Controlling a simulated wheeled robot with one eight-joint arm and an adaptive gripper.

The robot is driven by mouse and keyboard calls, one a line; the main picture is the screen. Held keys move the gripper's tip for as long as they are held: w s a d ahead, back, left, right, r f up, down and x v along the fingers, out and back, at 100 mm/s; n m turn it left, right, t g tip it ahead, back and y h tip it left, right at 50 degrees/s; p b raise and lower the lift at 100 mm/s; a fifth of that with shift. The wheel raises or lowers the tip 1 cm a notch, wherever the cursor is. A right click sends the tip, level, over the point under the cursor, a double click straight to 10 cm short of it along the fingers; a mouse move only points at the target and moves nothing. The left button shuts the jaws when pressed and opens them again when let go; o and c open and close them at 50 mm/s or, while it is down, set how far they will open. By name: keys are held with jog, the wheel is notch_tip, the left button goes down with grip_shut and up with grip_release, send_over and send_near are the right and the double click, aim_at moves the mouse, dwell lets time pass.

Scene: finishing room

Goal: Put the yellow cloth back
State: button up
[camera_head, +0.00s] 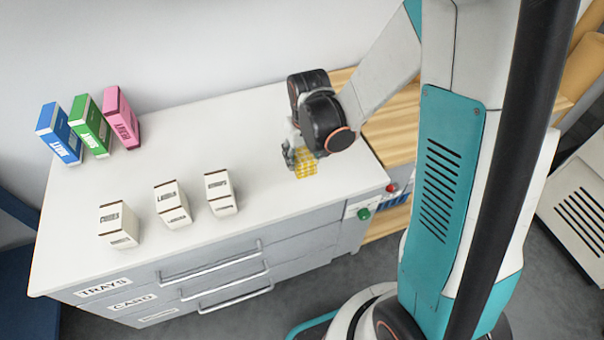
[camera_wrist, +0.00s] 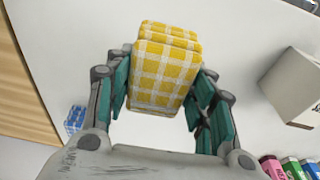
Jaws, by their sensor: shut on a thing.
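The yellow cloth (camera_head: 307,169) is a folded, yellow and white checked stack. In the head view it shows below my gripper (camera_head: 298,157), over the right part of the white counter top (camera_head: 262,200). In the wrist view the yellow cloth (camera_wrist: 166,62) sits between the two teal-padded fingers of my gripper (camera_wrist: 165,95), which are shut on it. I cannot tell whether the cloth touches the counter. My gripper and wrist hide part of it in the head view.
Three white labelled boxes (camera_head: 172,205) stand along the counter's front. Blue, green (camera_head: 90,126) and pink boxes stand at the back left. A blue checked cloth (camera_wrist: 75,118) shows in the wrist view. Drawers with handles (camera_head: 212,264) lie below. The counter's middle is clear.

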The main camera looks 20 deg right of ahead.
aim_at(304, 156)
jog(key=shift+f+b, duration=1)
jog(key=shift+f, duration=2.2)
jog(key=shift+f, duration=0.1)
jog(key=o, duration=1)
jog(key=shift+c, duration=0.2)
jog(key=r+p, duration=0.1)
jog(key=r, duration=0.3)
jog(key=s+r+p, duration=0.1)
jog(key=r+p, duration=0.1)
jog(key=r, duration=0.2)
jog(key=s+r+p, duration=0.1)
jog(key=r, duration=0.4)
jog(key=s+r+t, duration=0.5)
jog(key=s+r, duration=0.8)
jog(key=r, duration=0.2)
jog(key=shift+r, duration=0.4)
